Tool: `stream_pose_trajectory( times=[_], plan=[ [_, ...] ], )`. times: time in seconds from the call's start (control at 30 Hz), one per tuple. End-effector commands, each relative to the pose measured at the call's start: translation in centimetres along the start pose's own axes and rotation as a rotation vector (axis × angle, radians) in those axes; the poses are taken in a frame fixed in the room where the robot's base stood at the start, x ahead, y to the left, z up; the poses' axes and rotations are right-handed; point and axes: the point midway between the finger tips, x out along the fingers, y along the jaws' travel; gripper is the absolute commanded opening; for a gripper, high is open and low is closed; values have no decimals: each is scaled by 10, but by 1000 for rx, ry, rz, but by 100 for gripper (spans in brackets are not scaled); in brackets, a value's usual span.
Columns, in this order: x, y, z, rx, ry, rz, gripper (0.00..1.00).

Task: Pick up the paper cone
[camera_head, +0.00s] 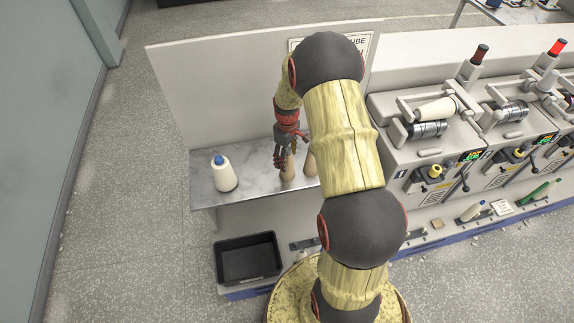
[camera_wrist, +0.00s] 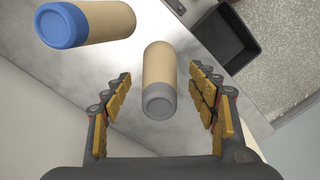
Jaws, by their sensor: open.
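Two tan paper cones stand on the grey marbled worktop (camera_head: 209,192). One has a grey tip (camera_wrist: 158,85) and shows between my fingers in the wrist view; in the head view a tan cone (camera_head: 288,170) is just below my gripper (camera_head: 284,155). The other has a blue tip (camera_wrist: 84,23), at the upper left of the wrist view; the tan cone on the right (camera_head: 311,165) in the head view is partly hidden by my arm. My gripper (camera_wrist: 165,108) is open, its fingers on either side of the grey-tipped cone with gaps showing.
A white yarn cone with a blue tip (camera_head: 225,176) stands at the left of the worktop. A grey panel (camera_head: 215,95) rises behind. Winding machines (camera_head: 460,125) stand to the right.

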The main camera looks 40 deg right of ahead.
Motion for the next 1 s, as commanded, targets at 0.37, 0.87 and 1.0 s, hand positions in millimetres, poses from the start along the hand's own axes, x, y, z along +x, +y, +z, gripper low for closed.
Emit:
stream_pose_trajectory(
  times=[0.37, 0.87, 1.0],
  plan=[
    [17, 0, 0, 0, 0, 0, 58],
    [17, 0, 0, 0, 0, 0, 29],
    [17, 0, 0, 0, 0, 0, 21]
  ],
)
